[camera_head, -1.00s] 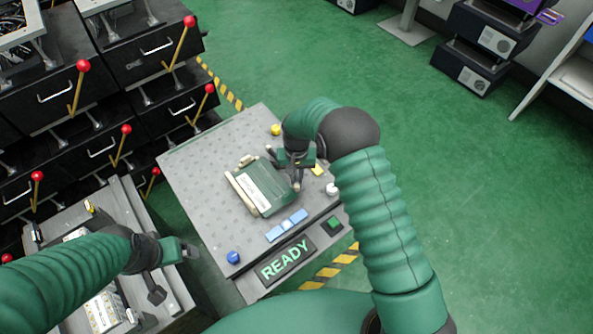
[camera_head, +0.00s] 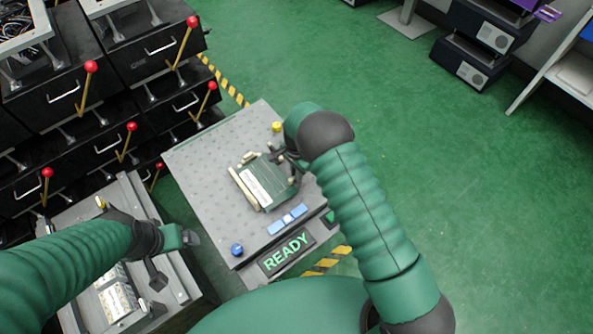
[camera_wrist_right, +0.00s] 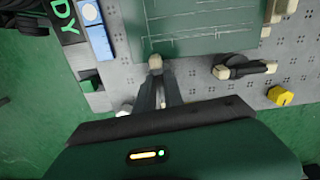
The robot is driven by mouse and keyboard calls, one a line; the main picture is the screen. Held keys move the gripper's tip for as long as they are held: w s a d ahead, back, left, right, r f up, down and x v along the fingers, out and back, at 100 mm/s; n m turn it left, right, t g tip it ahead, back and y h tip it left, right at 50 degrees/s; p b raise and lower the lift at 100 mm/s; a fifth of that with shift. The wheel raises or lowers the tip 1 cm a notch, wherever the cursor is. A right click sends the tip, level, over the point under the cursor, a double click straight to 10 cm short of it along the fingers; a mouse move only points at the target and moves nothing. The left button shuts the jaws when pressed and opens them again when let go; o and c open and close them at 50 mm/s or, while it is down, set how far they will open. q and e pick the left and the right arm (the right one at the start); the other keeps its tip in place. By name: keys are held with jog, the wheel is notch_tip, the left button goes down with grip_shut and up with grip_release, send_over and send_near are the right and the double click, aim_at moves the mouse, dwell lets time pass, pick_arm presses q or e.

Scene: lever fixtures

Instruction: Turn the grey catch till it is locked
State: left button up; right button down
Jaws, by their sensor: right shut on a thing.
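A green board (camera_head: 268,185) with a white label lies on the grey perforated plate; it also shows in the right wrist view (camera_wrist_right: 200,25). My right gripper (camera_wrist_right: 158,85) is shut at the board's edge, on the grey catch, whose pale tip (camera_wrist_right: 155,61) shows between the fingertips. In the head view my right gripper (camera_head: 290,163) is partly hidden by its own arm. Another dark lever with pale ends (camera_wrist_right: 245,70) lies farther along the same edge. My left gripper (camera_head: 185,238) hangs over the neighbouring bench at left; its finger gap is unclear.
Black drawers with red-topped levers (camera_head: 90,67) stand at left. Green floor is free at right.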

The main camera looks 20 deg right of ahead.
jog(key=shift+w+d+r+m, duration=0.1)
jog(key=shift+w+r+m, duration=0.1)
jog(key=shift+w+m, duration=0.3)
jog(key=c, duration=1.5)
grip_release()
jog(key=shift+s, duration=0.25)
jog(key=shift+o, duration=0.3)
jog(key=shift+s+f, duration=0.1)
notch_tip(320, 180, up, 17)
jog(key=p, duration=0.3)
jog(key=shift+f+p, duration=0.15)
jog(key=shift+p, duration=0.15)
